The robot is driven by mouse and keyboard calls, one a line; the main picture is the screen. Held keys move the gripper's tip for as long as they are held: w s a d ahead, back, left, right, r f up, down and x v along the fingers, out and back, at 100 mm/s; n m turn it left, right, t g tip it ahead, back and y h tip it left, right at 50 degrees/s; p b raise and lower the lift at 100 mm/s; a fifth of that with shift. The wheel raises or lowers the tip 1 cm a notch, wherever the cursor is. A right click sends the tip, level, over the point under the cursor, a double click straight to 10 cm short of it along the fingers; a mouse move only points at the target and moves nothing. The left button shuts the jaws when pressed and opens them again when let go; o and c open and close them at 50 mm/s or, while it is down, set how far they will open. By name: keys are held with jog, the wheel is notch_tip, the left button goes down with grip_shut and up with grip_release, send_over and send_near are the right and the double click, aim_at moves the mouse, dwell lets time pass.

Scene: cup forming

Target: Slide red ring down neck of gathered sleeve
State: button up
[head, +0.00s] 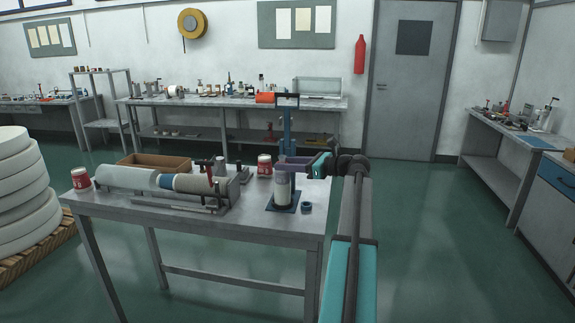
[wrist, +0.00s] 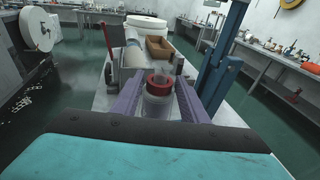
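The red ring (wrist: 158,79) sits between the purple fingertips of my gripper (wrist: 160,82) in the wrist view, with a finger against each side. It lies at the upper end of the pale, translucent gathered sleeve (wrist: 158,106), apparently around its neck. In the head view my gripper (head: 296,164) is level with the top of the white sleeved form (head: 283,189), which stands upright on a dark blue pad (head: 291,209). The ring is hidden there by the gripper. How far down the neck the ring sits cannot be told.
A small blue ring (head: 307,206) lies right of the form. A roller rig (head: 165,188) fills the left of the table, with a wooden tray (head: 154,163) behind. Red-and-white cans (head: 264,165) stand nearby. A blue post (head: 287,130) rises behind my gripper.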

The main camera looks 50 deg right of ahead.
jog(key=shift+o, duration=1.2)
jog(key=shift+s, duration=0.1)
jog(key=b+v, duration=0.2)
jog(key=v, duration=1.1)
jog(key=shift+s+b, duration=0.3)
jog(key=shift+d+r, duration=0.1)
jog(key=shift+r, duration=0.05)
